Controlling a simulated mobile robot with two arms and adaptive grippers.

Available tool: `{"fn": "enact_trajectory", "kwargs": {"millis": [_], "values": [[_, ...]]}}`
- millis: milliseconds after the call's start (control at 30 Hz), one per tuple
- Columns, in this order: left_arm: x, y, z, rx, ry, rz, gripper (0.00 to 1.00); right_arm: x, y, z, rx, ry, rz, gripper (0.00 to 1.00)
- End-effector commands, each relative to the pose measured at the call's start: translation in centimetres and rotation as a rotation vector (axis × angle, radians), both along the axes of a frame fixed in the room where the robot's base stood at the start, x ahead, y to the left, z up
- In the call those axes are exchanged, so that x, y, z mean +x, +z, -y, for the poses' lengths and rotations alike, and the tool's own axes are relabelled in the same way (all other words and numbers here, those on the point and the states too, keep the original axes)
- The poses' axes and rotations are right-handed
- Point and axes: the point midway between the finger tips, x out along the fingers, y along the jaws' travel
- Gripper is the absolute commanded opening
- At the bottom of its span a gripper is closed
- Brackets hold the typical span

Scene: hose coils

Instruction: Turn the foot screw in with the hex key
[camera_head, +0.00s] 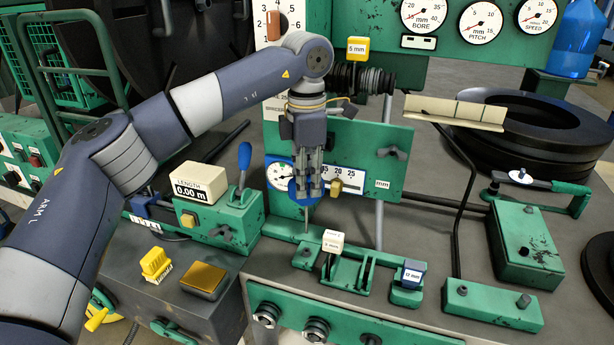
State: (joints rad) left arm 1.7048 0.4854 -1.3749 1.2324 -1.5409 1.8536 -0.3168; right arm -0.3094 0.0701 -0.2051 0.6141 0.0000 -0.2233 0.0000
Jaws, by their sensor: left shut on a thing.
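My left gripper (308,190) points straight down over the middle of the green bench fixture, its fingers shut on a tool. A thin grey shaft (307,218) stands upright below the fingertips, and a round blue part shows around them; I take this tool to be the hex key. The shaft's lower end is at or just above the left end of a green rail (318,247); I cannot tell whether it touches. The foot screw cannot be made out, perhaps hidden at the shaft's end. My right gripper is not in view.
A white-labelled block (333,240) and a blue 12 mm block (412,273) stand close right of the shaft. A green panel with a gauge (345,180) rises behind. The LENGTH counter (199,185) is left. A black hose coil (530,130) lies back right.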

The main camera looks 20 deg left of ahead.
Motion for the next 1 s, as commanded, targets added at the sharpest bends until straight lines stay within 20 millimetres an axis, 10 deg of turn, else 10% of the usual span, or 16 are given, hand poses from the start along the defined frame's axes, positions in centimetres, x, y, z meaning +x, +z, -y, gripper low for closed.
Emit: {"fn": "enact_trajectory", "kwargs": {"millis": [1000], "values": [[0.0, -4.7, 0.0, 0.0, -0.001, 0.001, 0.0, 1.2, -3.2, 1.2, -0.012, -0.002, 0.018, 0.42]]}}
